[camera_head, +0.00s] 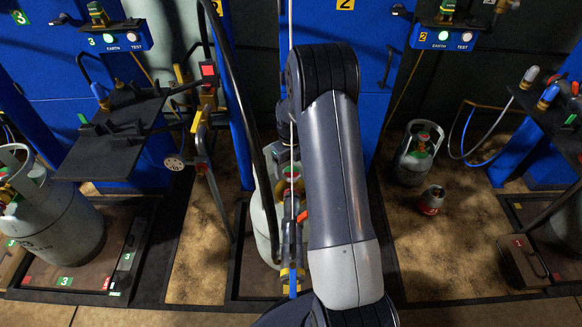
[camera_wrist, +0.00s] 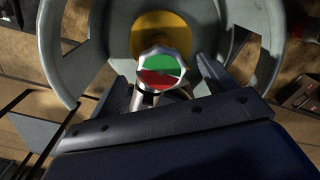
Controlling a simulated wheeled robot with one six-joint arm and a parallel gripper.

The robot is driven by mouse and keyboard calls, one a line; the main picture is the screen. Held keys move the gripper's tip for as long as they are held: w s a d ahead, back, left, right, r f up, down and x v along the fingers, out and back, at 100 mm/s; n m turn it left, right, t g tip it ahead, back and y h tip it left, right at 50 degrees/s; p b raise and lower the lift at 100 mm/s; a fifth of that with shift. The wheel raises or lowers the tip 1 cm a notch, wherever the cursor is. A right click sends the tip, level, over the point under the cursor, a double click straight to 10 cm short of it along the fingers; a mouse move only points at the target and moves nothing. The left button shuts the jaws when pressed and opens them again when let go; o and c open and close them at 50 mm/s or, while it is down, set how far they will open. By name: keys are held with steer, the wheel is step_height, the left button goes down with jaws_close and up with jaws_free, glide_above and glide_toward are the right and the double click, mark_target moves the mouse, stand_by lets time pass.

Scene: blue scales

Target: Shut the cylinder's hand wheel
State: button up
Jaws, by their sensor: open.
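The hand wheel (camera_wrist: 160,70) shows in the wrist view as a pale knob with a half-green, half-red top. It sits in the middle of the grey collar of the cylinder (camera_wrist: 62,48), above a yellow part. My gripper (camera_wrist: 163,78) is open, with one dark finger on each side of the wheel. A gap shows on the left; I cannot tell whether the right finger touches it. In the head view the cylinder (camera_head: 260,220) stands at the centre, largely hidden by my arm. The red and green wheel top (camera_head: 291,172) shows just left of the arm.
A larger grey cylinder (camera_head: 56,218) stands on the scale at left. A grey cylinder (camera_head: 415,155) and a small red-and-grey canister (camera_head: 431,200) stand on the floor at right. A black hose (camera_head: 238,105) and a yellow-handled stand (camera_head: 203,130) are close left of the central cylinder.

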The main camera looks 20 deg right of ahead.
mark_target(291, 171)
step_height(291, 171, up, 9)
steer(key=p, duration=0.1)
steer(key=shift+r, duration=0.15)
step_height(291, 171, down, 11)
steer(key=shift+r+b, duration=0.1)
steer(key=shift+b, duration=0.7)
stand_by(0.4)
